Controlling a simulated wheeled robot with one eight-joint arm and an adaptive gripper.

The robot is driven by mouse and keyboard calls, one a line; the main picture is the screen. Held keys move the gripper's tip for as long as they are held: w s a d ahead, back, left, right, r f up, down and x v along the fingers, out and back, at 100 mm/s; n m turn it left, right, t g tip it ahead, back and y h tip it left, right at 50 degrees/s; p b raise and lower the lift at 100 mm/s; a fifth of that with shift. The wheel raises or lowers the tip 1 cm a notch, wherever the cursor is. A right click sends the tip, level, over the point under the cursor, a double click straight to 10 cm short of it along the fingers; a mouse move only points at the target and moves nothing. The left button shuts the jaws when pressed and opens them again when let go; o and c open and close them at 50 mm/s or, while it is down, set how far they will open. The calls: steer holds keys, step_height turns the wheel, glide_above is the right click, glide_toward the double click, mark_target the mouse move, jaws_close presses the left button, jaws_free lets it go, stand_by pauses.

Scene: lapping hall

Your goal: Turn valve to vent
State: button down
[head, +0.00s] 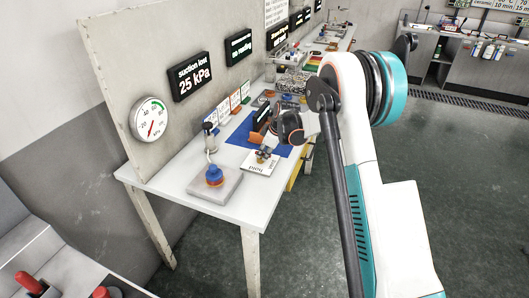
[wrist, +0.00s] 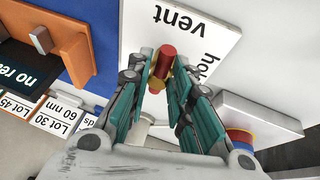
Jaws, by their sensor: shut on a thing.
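The valve (wrist: 163,64) has a red handle and a brass-coloured body. It stands at a white plate (wrist: 215,22) printed "vent" and "hold". In the wrist view its red end lies near both words, and I cannot tell which one it points to. My gripper (wrist: 158,80) is shut on the valve, with one finger on each side of the handle. In the head view the plate (head: 258,170) lies on the bench, and my gripper (head: 267,149) is over it, hiding much of the valve.
A grey block (head: 215,187) with a blue-and-orange round piece stands at the front of the bench. A dial gauge (head: 148,120) and a sign (head: 190,77) reading "suction lost 25 kPa" are on the back panel. An orange holder (wrist: 68,40) is beside the plate. The right-hand floor is clear.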

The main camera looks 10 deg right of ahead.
steer(key=shift+s+a+f, duration=0.1)
steer(key=c, duration=1.6)
jaws_free()
steer(key=v, duration=1.2)
